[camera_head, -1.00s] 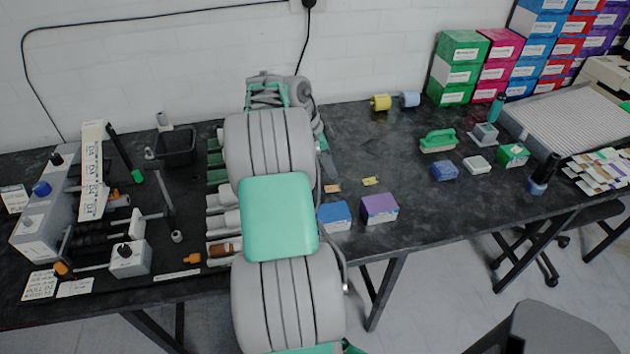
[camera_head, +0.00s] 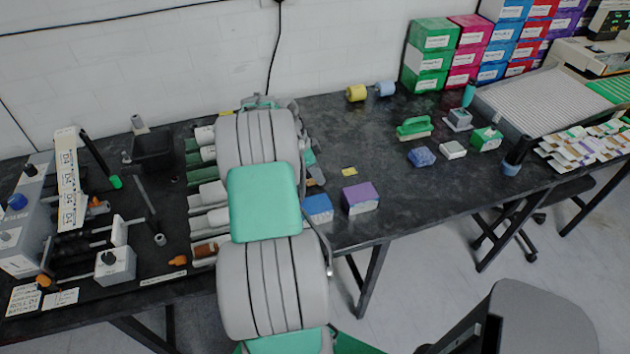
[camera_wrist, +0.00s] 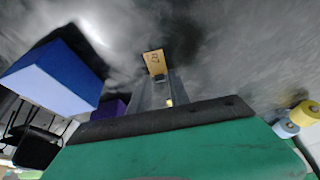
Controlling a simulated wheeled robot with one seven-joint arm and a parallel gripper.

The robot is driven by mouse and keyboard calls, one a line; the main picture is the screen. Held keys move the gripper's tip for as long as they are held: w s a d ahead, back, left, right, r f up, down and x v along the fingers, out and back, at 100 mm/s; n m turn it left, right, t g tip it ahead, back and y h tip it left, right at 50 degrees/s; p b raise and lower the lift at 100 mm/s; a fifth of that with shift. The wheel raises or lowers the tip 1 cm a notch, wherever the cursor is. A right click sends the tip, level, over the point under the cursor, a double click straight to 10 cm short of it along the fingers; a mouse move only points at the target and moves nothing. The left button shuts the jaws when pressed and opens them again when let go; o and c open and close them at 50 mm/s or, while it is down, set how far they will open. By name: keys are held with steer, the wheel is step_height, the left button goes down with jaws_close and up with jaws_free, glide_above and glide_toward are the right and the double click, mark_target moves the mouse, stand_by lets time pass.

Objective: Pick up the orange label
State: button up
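The orange label (camera_head: 311,183) lies flat on the black bench, partly hidden behind my arm and gripper. In the wrist view the orange label (camera_wrist: 155,62) shows dark print and lies just beyond my fingertips. My gripper (camera_wrist: 164,82) points down at the bench, its grey fingers apart with a narrow gap and nothing held. In the head view my gripper (camera_head: 315,174) is beside the label, largely hidden by my arm. Whether the fingers touch the label cannot be told.
A blue box (camera_head: 317,208) and a purple box (camera_head: 361,198) stand close by at the bench's front edge.

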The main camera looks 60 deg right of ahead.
jaws_close()
steer(key=shift+r, duration=0.15)
